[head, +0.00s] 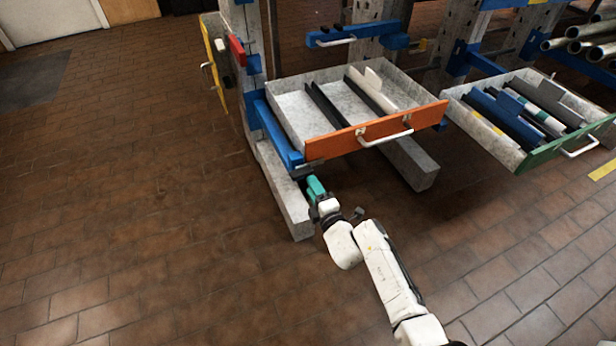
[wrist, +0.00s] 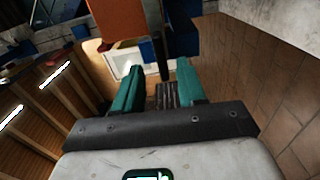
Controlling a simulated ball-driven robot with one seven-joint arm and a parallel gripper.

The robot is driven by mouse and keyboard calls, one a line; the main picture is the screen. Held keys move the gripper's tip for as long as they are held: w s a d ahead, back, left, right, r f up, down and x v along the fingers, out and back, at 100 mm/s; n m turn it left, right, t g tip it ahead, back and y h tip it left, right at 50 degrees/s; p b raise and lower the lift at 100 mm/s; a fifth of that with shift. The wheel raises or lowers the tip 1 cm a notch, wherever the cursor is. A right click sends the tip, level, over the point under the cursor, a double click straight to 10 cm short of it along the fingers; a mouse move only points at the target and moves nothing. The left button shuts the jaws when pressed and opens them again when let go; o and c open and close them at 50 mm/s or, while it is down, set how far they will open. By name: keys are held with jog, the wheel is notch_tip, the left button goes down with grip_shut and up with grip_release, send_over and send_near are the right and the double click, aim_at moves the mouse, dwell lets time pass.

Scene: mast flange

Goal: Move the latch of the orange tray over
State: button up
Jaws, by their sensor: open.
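The orange tray (head: 375,131) is the drawer with an orange front, pulled out from the rack, with a light handle on that front. In the wrist view its orange front (wrist: 115,20) shows at the top. A dark bar that looks like the latch (wrist: 154,38) sits beside the orange front, and its lower end reaches between my fingertips. In the head view a dark piece (head: 305,172) shows at the tray's lower left corner. My gripper (head: 314,187) is just below that corner, teal fingers open; in the wrist view the fingers (wrist: 157,84) stand either side of the bar. Contact cannot be told.
A blue rail (head: 280,137) and stone-grey post run along the tray's left side. A grey foot beam (head: 284,192) lies close beside my gripper. A second tray with a green front (head: 568,146) is at the right. The tiled floor at left is clear.

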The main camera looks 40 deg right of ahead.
jog(key=v, duration=0.5)
dwell(0.5)
jog(key=s+a+r+n+g+y, duration=0.1)
jog(key=s+a+r+n+y, duration=0.1)
jog(key=a+n+y, duration=0.9)
jog(key=s+a+r+n+g+y, duration=0.1)
jog(key=s+a+n+y, duration=0.3)
jog(key=n, duration=1.3)
jog(key=s+a+f+n+g+h, duration=0.2)
jog(key=s+n+g, duration=0.35)
jog(key=n, duration=0.55)
jog(key=s+a+f+n+g+h, duration=0.1)
jog(key=s+f+n+g, duration=0.1)
jog(key=s+n+g, duration=0.65)
jog(key=s+d+r+n+h, duration=0.5)
jog(key=s+d+n+h, duration=0.15)
jog(key=n, duration=0.35)
notch_tip(320, 180, up, 33)
jog(key=s+d+p, duration=0.1)
jog(key=p, duration=3.2)
jog(key=shift+f, duration=0.2)
